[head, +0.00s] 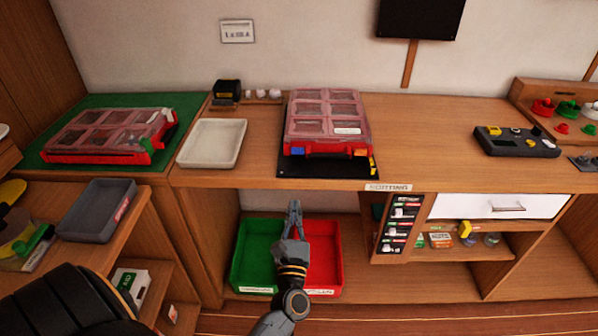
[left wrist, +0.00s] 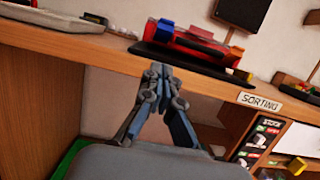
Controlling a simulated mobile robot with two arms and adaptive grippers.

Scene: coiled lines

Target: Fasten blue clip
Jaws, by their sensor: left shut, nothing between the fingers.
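The red case (head: 327,128) with a clear compartment lid lies on a black mat (head: 325,168) on the middle bench. The blue clip (head: 298,151) is at the left of its front edge, with an orange clip (head: 360,152) at the right. In the left wrist view the blue clip (left wrist: 165,28) stands out at the case's left end; I cannot tell whether it is latched. My left gripper (head: 294,206) is shut and empty, below and in front of the bench edge, apart from the case. It also shows in the left wrist view (left wrist: 160,70). My right gripper is not in view.
Green (head: 256,250) and red (head: 323,262) bins sit on the shelf under the bench, behind my left gripper. A white tray (head: 213,144) lies left of the case. Another red case (head: 104,137) lies on a green mat.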

